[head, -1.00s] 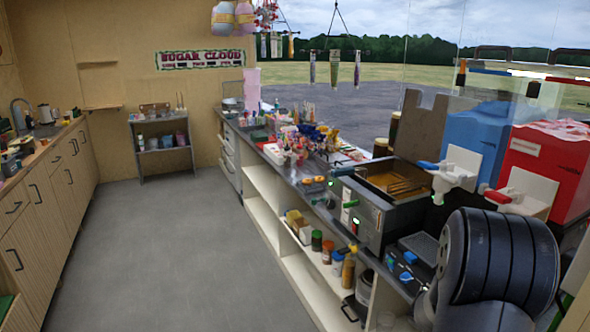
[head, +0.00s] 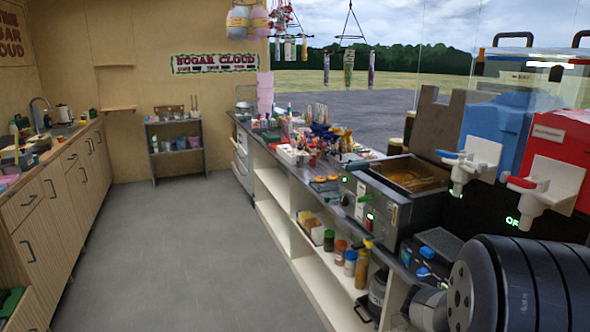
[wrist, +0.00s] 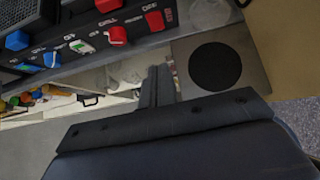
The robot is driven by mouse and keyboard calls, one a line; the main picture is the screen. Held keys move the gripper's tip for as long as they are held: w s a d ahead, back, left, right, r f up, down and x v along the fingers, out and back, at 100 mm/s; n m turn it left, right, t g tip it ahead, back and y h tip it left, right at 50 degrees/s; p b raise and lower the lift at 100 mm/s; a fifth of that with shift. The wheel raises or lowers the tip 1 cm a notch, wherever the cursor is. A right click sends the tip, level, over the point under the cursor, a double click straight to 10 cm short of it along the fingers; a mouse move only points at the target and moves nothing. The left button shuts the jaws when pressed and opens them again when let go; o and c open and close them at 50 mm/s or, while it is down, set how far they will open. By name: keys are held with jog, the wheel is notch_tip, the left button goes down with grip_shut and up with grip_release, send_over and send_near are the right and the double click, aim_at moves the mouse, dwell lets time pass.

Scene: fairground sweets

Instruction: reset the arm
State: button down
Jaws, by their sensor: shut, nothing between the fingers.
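My gripper (wrist: 158,86) shows in the wrist view as two dark fingers side by side, shut with nothing between them. They point toward the open shelving under the counter, below a dark control panel (wrist: 95,42) with red and blue knobs. No contact with the panel is visible. My arm (head: 520,285) fills the lower right corner of the head view, in front of the counter's near end. My gripper is not visible in the head view.
The counter (head: 262,165) runs along the right, with a fryer (head: 388,205), a blue dispenser (head: 490,125) and a red dispenser (head: 555,150). Bottles (head: 350,262) stand on its lower shelf. Cabinets (head: 60,190) line the left. The grey floor (head: 185,245) between is clear.

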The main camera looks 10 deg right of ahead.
jog(key=shift+a+f+h+b, duration=0.3)
jog(key=shift+h+b, duration=0.2)
jog(key=shift+b, duration=1.1)
jog(key=shift+s+a+r+t+h+b, duration=0.2)
jog(key=shift+s+t+h+b, duration=0.15)
jog(key=shift+b, duration=0.75)
jog(key=shift+w+d, duration=0.1)
jog(key=shift+w, duration=0.05)
